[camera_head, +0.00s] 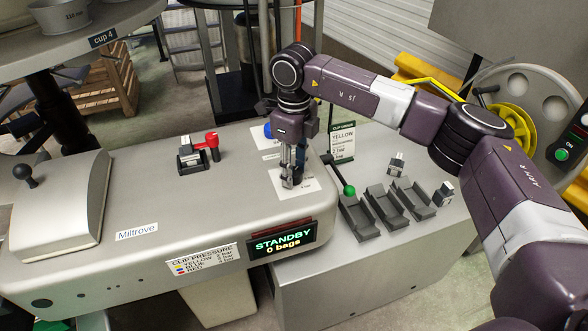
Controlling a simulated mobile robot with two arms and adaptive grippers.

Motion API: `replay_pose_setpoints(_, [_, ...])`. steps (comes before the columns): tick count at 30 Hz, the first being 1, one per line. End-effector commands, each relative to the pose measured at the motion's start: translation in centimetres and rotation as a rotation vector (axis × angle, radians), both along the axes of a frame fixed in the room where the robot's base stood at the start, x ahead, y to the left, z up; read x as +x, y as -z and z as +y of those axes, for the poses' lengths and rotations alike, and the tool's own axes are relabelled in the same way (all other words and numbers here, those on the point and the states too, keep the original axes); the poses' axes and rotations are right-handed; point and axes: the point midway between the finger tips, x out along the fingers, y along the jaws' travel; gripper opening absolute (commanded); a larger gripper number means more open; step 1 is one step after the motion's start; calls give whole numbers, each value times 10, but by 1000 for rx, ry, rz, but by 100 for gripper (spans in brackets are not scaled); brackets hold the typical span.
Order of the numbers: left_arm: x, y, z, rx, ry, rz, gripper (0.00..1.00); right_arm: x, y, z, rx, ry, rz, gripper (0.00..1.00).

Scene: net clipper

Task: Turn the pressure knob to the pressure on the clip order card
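My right gripper (289,180) points down over a white dial plate (309,185) on the grey machine's top, near its right end. The pressure knob is not clearly visible; the fingers cover the plate's middle. I cannot tell whether the fingers are open or touch a knob. The clip order card (342,141) stands upright behind and right of the gripper, with "YELLOW" and small text that seems to say 2 bar. A clip pressure label (203,260) on the machine's front lists yellow, blue and red with bar values. My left gripper is not in view.
A display (282,241) reads "STANDBY 0 bags". A blue button (267,131) sits behind the gripper. A green-tipped lever (348,190) and several dark trays (386,206) lie to the right. A red-handled clamp (212,141) stands left. The top between clamp and gripper is clear.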

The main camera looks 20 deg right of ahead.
Motion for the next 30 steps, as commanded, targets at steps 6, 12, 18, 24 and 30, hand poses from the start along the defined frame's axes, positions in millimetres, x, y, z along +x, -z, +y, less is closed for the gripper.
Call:
replay_pose_setpoints(6, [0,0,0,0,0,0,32,0,0,0,0,1,0,47])
replay_pose_setpoints(12, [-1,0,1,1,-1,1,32,0,-4,0,1,1,-1,47])
replay_pose_setpoints(18, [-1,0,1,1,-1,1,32,1,-35,0,1,1,-6,47])
replay_pose_setpoints(24, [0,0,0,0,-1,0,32,1,-78,0,1,1,-4,47])
replay_pose_setpoints(30, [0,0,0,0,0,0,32,1,-109,0,1,1,-2,47])
